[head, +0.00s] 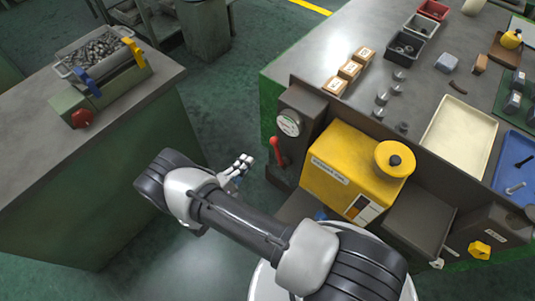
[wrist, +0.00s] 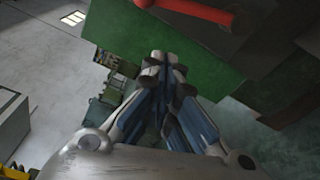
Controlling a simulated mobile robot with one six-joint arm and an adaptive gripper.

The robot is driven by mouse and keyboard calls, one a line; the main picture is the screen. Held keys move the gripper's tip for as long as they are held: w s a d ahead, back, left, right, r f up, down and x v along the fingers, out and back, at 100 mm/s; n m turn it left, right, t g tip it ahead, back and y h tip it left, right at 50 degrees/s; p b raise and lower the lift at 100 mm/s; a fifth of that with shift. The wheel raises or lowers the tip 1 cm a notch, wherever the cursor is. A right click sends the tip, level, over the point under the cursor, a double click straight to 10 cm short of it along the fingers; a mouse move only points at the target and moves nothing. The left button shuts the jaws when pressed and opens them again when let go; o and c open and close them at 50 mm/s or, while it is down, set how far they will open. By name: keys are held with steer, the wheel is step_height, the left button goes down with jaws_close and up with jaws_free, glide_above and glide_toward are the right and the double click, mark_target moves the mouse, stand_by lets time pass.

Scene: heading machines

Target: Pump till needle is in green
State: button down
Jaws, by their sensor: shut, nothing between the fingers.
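A dark pump unit (head: 301,108) stands at the left end of the right-hand bench. It carries a round white gauge (head: 289,122) on its front. The gauge's needle and green band are too small to read. A red lever (head: 277,151) sits below the gauge. In the wrist view the red lever (wrist: 195,12) shows at the top edge, beyond the fingertips. My gripper (head: 245,163) is just left of the lever, apart from it. In the wrist view my gripper (wrist: 160,62) has its fingers together with nothing between them.
A yellow machine (head: 345,172) with a round yellow cap stands right of the pump unit. A left bench (head: 120,150) holds a tray of metal parts (head: 80,61) and a red knob (head: 82,118). Green floor lies open between the benches.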

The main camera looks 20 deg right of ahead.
mark_target(279, 154)
steer(key=f+b+x, duration=0.1)
steer(key=b+x, duration=0.1)
steer(key=x, duration=0.8)
steer(key=s, duration=0.1)
steer(key=s+r, duration=0.1)
steer(key=s+d, duration=0.1)
steer(key=shift+s+r+t, duration=0.2)
steer(key=shift+t, duration=0.1)
steer(key=shift+s+d+r+p, duration=0.35)
steer(key=shift+s+d+r, duration=0.1)
steer(key=shift+s, duration=0.15)
steer(key=shift+s+d+r+p, duration=0.3)
steer(key=shift+s+d, duration=0.15)
steer(key=shift+s, duration=0.15)
